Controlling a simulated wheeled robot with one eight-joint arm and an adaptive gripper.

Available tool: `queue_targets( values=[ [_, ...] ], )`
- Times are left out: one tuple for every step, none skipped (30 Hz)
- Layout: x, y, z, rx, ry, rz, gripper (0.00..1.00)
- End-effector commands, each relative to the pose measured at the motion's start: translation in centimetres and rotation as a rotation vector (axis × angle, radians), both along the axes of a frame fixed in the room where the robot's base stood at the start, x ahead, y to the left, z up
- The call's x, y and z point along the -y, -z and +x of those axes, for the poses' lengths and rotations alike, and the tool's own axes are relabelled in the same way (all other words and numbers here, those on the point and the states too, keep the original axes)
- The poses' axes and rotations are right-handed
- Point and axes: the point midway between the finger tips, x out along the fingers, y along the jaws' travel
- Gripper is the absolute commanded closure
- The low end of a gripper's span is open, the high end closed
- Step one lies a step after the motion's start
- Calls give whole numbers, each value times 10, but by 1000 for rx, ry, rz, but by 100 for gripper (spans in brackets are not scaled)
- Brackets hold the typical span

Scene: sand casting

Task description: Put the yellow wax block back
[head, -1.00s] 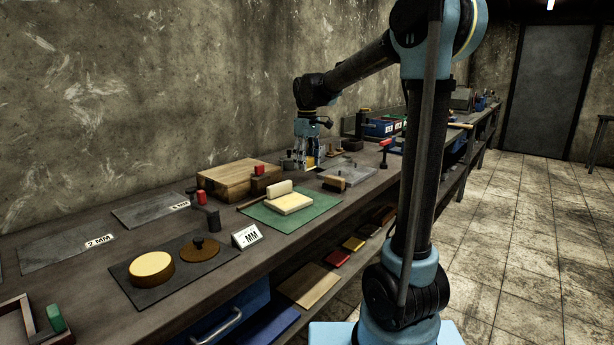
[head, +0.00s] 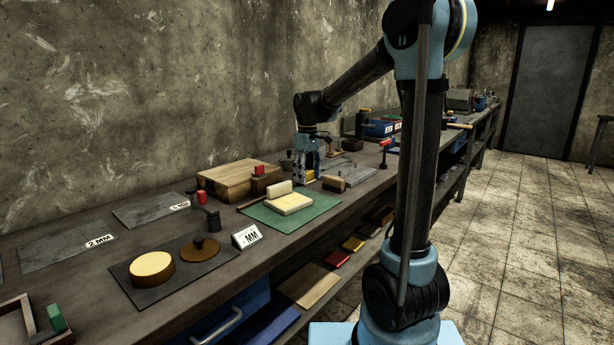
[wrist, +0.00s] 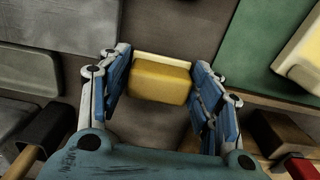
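The yellow wax block (wrist: 160,84) is between the two fingers of my gripper (wrist: 163,80) in the wrist view, with a paler strip along its far edge. The fingers appear to press on both its sides. In the head view my gripper (head: 307,172) points down low over the bench, between the green mat and the wall, and mostly hides the block. Whether the block touches the bench is hard to tell.
The green mat (head: 265,218) with a pale slab (head: 290,204) lies nearby. A wooden box (head: 240,180), a small brown block (head: 333,184) and a grey plate (head: 352,171) surround the gripper.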

Motion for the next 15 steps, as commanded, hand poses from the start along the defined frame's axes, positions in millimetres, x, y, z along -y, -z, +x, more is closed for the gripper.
queue_targets(
  values=[
    [0, 0, 0, 0, 0, 0, 41],
    [0, 0, 0, 0, 0, 0, 41],
    [0, 0, 0, 0, 0, 0, 41],
    [0, 0, 0, 0, 0, 0, 41],
    [0, 0, 0, 0, 0, 0, 41],
    [0, -1, 0, 0, 0, 0, 41],
    [0, -1, 0, 0, 0, 0, 41],
    [0, -2, 0, 0, 0, 0, 41],
    [0, -4, 0, 0, 0, 0, 41],
    [0, -6, 0, 0, 0, 0, 41],
    [0, -9, 0, 0, 0, 0, 41],
    [0, -13, 0, 0, -1, 0, 41],
    [0, -17, 0, 0, -1, 0, 41],
    [0, -22, 0, 0, -1, 0, 41],
    [0, -28, 0, 0, -1, 0, 41]
  ],
)
